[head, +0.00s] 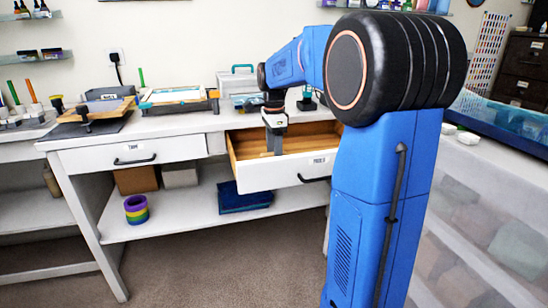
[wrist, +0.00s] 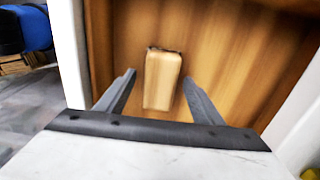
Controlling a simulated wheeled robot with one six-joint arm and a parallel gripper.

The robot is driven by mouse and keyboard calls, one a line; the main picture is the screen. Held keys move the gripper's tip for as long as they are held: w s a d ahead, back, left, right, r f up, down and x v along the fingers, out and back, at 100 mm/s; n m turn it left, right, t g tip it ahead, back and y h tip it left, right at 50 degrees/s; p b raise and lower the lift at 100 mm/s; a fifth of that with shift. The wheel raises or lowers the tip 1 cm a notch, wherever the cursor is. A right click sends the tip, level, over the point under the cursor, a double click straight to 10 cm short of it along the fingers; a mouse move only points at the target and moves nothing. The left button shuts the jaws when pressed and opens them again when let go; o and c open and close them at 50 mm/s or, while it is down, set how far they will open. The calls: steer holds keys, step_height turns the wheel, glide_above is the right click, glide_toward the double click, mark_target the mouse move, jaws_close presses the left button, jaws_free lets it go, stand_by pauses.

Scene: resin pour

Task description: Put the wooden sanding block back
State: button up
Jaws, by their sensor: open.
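The wooden sanding block (wrist: 163,80) is a light tan block with a dark far edge. In the wrist view it appears on the brown floor of the open drawer (wrist: 235,60), between my fingers as seen from above. My gripper (wrist: 159,78) is open, with a finger on either side of the block and a visible gap at each side; I cannot tell how far below the fingertips the block is. In the head view my gripper (head: 274,146) points down into the open drawer (head: 270,178), and I cannot make out the block there.
On the bench above are a teal-handled case (head: 238,81) and a framed tray (head: 180,98). A shut drawer (head: 100,158) is to the left. Tape rolls (head: 137,209) and a blue folded item (head: 245,198) lie on the lower shelf.

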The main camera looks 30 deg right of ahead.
step_height(320, 180, up, 11)
stand_by(0.4)
stand_by(0.4)
